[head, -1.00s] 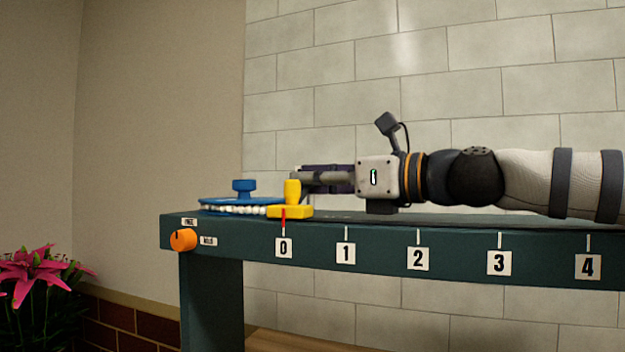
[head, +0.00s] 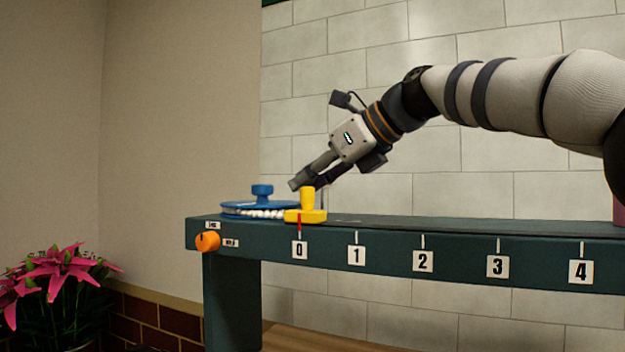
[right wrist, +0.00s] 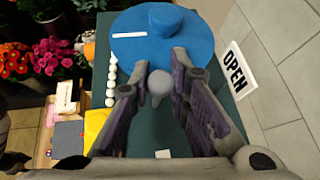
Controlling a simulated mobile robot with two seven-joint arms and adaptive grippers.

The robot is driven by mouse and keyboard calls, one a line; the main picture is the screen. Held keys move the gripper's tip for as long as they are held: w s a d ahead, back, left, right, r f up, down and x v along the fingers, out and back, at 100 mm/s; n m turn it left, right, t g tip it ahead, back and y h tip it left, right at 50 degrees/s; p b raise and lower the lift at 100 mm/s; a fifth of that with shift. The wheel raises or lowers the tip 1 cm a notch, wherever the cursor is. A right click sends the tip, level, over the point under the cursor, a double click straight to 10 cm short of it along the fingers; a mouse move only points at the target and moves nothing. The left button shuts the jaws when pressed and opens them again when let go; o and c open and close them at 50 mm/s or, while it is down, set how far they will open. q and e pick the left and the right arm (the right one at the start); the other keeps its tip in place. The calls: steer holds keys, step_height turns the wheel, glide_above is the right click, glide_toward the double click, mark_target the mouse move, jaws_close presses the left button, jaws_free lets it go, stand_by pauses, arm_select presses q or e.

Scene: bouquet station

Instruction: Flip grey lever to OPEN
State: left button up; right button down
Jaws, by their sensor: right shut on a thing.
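The grey lever's rounded knob (right wrist: 158,82) shows between my right gripper's fingers in the right wrist view. My right gripper (head: 306,184) is shut on the lever, and its arm slants down from the upper right. In the head view the fingers are above and behind the yellow slider, and the lever's knob cannot be made out there. A white OPEN sign (right wrist: 234,70) stands on the right of the right wrist view, beside the green bench edge. My left gripper is not in view.
The blue wheel (head: 240,208) with its knob sits over white beads at the bench's left end. The yellow slider (head: 306,215) is at mark 0. An orange dial (head: 207,241) is on the green bench (head: 450,258) front. Pink flowers (head: 58,268) stand lower left.

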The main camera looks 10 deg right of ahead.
steer(key=shift+w+a+g+h, duration=0.2)
steer(key=shift+a+g+h, duration=0.1)
stand_by(0.4)
steer(key=c, duration=1.5)
jaws_free()
steer(key=shift+a+f, duration=0.1)
steer(key=shift+a, duration=0.05)
steer(key=v, duration=1.2)
